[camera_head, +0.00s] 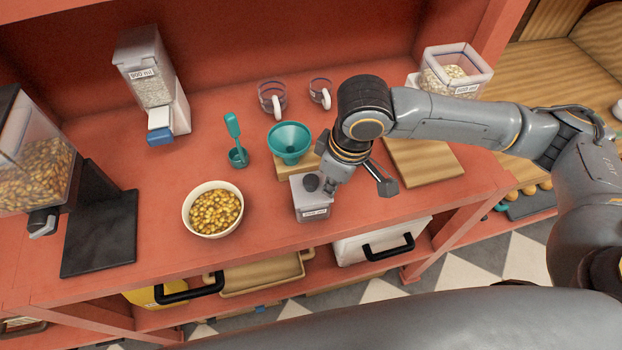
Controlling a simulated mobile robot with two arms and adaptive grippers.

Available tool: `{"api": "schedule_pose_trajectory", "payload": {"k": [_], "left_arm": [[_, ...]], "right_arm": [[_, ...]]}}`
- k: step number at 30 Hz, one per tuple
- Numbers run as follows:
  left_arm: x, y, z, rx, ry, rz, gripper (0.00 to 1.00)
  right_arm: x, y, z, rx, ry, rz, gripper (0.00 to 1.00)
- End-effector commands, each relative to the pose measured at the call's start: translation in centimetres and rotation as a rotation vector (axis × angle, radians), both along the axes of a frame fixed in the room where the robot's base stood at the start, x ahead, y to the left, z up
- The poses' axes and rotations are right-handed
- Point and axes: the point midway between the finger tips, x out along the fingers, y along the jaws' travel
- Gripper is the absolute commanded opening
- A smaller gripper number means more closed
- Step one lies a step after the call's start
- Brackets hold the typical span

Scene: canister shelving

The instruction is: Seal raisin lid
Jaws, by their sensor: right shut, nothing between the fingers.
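A small clear canister (312,210) with a printed label stands upright near the front of the red shelf. Its top carries a dark round knob (311,182); the label is too small to read. My right gripper (333,193) is shut and empty, pointing down close beside the canister's right side. I cannot tell whether it touches the canister. My left gripper is not in view. A white bowl (188,221) of golden-brown pieces stands left of the canister.
A teal funnel (289,138) on a wooden block, a teal scoop (233,126) and two glass measuring cups (272,92) stand behind. A dispenser (40,165) is at left, a cutting board (425,161) at right. The shelf's front between bowl and canister is clear.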

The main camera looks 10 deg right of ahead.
Motion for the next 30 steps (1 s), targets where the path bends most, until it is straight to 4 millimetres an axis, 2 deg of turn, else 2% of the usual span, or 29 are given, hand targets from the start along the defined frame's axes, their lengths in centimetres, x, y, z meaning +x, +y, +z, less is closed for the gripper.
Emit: {"api": "schedule_pose_trajectory", "payload": {"k": [11, 30], "left_arm": [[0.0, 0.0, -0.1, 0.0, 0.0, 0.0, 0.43], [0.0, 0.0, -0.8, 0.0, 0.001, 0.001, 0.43]], "right_arm": [[0.0, 0.0, -0.1, 0.0, 0.0, 0.0, 0.0], [0.0, 0.0, -1.7, -0.001, 0.001, 0.0, 0.0]]}}
